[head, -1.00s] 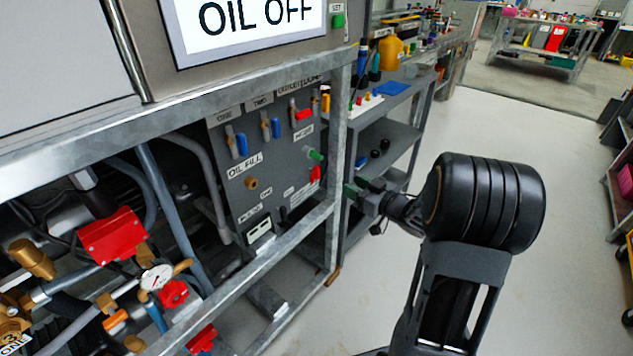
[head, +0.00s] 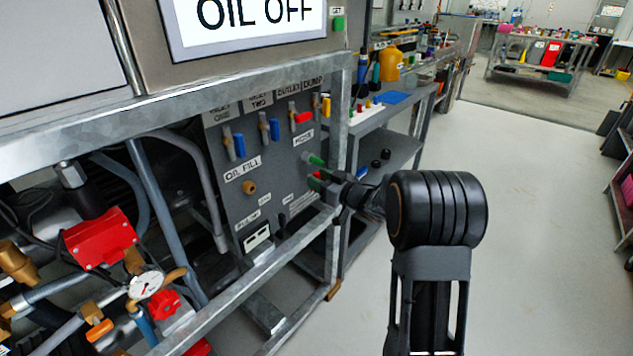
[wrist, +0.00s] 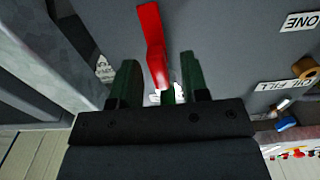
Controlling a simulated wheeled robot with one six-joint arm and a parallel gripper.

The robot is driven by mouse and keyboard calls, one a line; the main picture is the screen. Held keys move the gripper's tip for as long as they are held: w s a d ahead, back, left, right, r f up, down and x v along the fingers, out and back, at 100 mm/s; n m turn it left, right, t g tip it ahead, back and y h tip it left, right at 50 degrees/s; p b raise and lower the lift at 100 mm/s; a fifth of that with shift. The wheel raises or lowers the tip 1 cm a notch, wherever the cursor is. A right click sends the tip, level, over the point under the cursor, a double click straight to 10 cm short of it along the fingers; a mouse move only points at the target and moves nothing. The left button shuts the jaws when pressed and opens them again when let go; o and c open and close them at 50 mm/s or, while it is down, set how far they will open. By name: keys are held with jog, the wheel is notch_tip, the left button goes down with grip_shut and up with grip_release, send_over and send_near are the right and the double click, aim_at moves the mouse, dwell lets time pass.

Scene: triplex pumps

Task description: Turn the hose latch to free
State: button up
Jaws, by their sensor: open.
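The hose latch appears to be the red lever (wrist: 151,40) below the HOSE label on the grey panel (head: 270,178). In the head view the lever is mostly hidden behind my gripper (head: 318,178). In the wrist view my open gripper (wrist: 160,64) has its green fingers on either side of the lever's lower part, with a visible gap on the right. I cannot tell whether the left finger touches it.
The metal frame post (head: 335,130) stands just right of the panel, close to my gripper. Blue-handled (head: 239,145) and red-handled (head: 303,117) valves sit higher on the panel. A lower frame rail (head: 250,262) crosses in front. Floor to the right is clear.

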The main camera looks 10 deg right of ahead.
jog(key=shift+w+a, duration=0.3)
jog(key=shift+w, duration=0.1)
jog(key=shift+c, duration=0.2)
grip_shut()
